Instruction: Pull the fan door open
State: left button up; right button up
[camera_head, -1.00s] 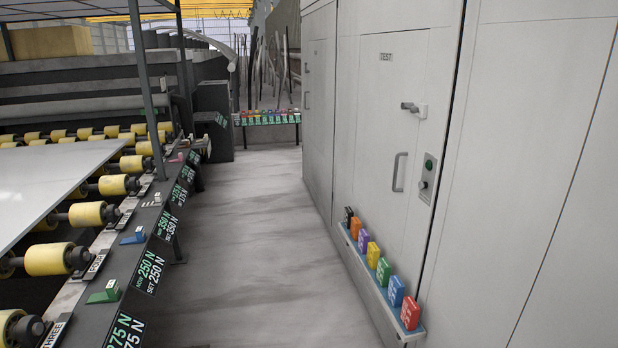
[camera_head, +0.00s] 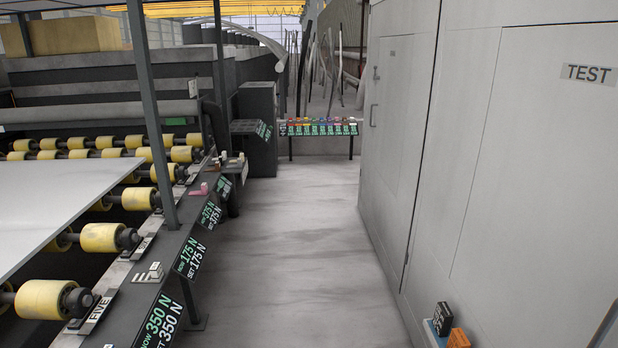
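A far cabinet door (camera_head: 396,130) is in the grey wall on the right, seen at a steep angle. It looks closed. It has a vertical pull handle (camera_head: 373,115) on its left side, a small latch (camera_head: 377,72) above that and a label (camera_head: 392,52) too small to read. A nearer door (camera_head: 540,180) marked TEST also looks closed; its right part is cut off by the frame. No label reading "fan" can be made out on either door.
The grey floor aisle (camera_head: 290,240) is clear. Left of it runs a roller table with yellow rollers (camera_head: 112,237) and dark posts (camera_head: 150,110). A rack (camera_head: 320,127) of coloured items stands at the far end.

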aim_at(395, 53)
jog(key=i, duration=2.6)
